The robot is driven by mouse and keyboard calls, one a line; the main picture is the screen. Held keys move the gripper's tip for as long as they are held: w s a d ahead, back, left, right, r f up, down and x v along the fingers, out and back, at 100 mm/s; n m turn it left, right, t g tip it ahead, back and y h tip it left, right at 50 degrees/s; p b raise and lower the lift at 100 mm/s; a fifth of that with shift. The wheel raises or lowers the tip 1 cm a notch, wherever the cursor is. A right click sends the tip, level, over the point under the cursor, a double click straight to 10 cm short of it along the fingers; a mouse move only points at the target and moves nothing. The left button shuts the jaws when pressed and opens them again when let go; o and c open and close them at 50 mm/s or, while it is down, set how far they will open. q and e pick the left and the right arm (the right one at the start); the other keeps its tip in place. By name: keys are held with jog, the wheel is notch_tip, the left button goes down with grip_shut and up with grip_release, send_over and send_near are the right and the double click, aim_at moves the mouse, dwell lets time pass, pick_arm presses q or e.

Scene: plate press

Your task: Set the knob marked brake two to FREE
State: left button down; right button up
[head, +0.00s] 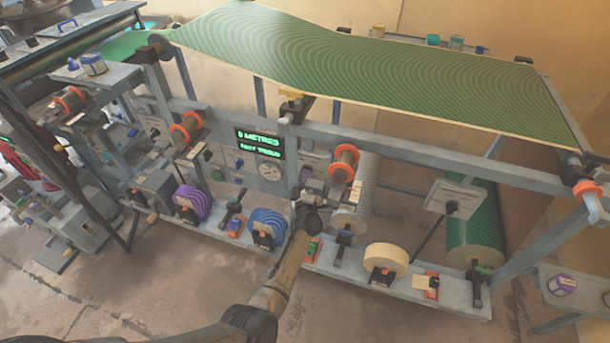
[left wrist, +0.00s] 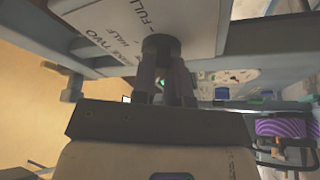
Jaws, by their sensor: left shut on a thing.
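In the left wrist view a pale plate (left wrist: 120,22) carries the words "TWO", "HALF" and "FULL". A dark round knob (left wrist: 161,42) stands out from the plate. My left gripper (left wrist: 163,68) is shut on this knob, one finger on each side of it. The word FREE cannot be read, and the fingers hide where the knob points. In the head view my left gripper (head: 313,186) is at the front of the machine frame, just below the central post, and its arm covers part of that area. My right gripper is not in view.
A green screen (head: 260,142) and a round dial (head: 270,172) sit left of my gripper. Rolls of purple (head: 191,205), blue (head: 267,227) and cream (head: 386,260) tape stand on the low shelf. Another plate with a dark knob (head: 452,208) is at the right. The floor in front is clear.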

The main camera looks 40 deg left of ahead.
pick_arm(q)
jog(key=n+g+p, duration=0.1)
jog(key=n, duration=0.1)
jog(key=n+g+h+p, duration=0.1)
jog(key=n+p, duration=0.1)
jog(key=n, duration=0.1)
jog(key=shift+r+n, duration=0.2)
jog(key=shift+n, duration=0.1)
jog(key=shift+n, duration=0.3)
jog(key=c, duration=1.1)
grip_release()
jog(key=shift+c, duration=0.2)
jog(key=shift+d, duration=0.1)
jog(key=p+v, duration=0.4)
jog(key=v, duration=0.3)
jog(key=shift+d, duration=0.15)
